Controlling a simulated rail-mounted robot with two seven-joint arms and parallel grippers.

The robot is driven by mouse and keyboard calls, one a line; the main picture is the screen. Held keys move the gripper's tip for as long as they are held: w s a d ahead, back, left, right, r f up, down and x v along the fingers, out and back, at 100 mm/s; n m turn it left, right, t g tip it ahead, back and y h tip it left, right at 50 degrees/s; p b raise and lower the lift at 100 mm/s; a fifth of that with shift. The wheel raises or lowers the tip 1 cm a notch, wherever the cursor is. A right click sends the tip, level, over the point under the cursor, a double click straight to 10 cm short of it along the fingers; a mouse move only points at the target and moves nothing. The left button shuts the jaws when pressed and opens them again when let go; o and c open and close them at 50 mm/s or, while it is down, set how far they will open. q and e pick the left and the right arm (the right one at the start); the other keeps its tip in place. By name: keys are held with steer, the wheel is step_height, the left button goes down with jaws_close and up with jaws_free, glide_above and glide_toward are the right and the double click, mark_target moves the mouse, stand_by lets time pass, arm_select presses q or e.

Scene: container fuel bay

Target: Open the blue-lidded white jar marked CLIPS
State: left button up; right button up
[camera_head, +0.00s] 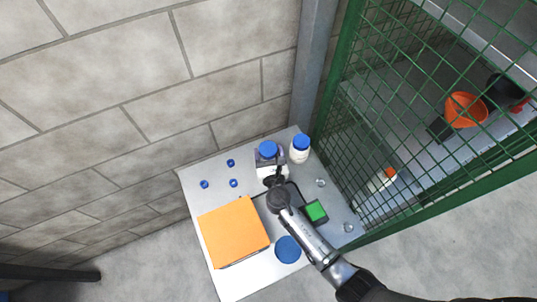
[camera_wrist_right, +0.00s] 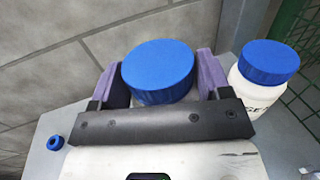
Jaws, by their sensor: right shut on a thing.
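A white jar with a blue lid (camera_head: 267,149) stands near the back of the table, with my right gripper (camera_head: 269,172) at it. In the right wrist view the lid (camera_wrist_right: 158,65) sits on the jar, between the two purple finger pads. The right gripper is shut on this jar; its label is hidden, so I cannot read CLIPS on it. A second blue-lidded white jar (camera_head: 300,149) stands just to its right, apart from the gripper. Its label (camera_wrist_right: 262,103) shows in part, and I cannot read the whole word. My left gripper is not in view.
An orange box (camera_head: 233,231) fills the table's front left. Several small blue rings (camera_head: 204,184) lie at the back left. A blue disc (camera_head: 287,249) and a green-topped item (camera_head: 316,211) lie near my right arm. A green mesh cage (camera_head: 400,120) borders the right side.

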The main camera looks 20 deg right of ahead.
steer(key=shift+s+d+r+m+g+h+p, duration=0.5)
steer(key=shift+s+d+r+m+h+p, duration=1.3)
steer(key=shift+s+d+r, duration=2.8)
steer(key=s+a+r+n+t+y, duration=0.15)
steer(key=a+r+n+y, duration=0.4)
steer(key=r, duration=0.65)
step_height(320, 180, up, 34)
steer(key=w+y+p, duration=0.2)
steer(key=p, duration=2.4)
steer(key=shift+w+r, duration=0.15)
steer(key=shift+w, duration=0.2)
steer(key=shift+a+n, duration=0.1)
steer(key=shift+n, duration=0.15)
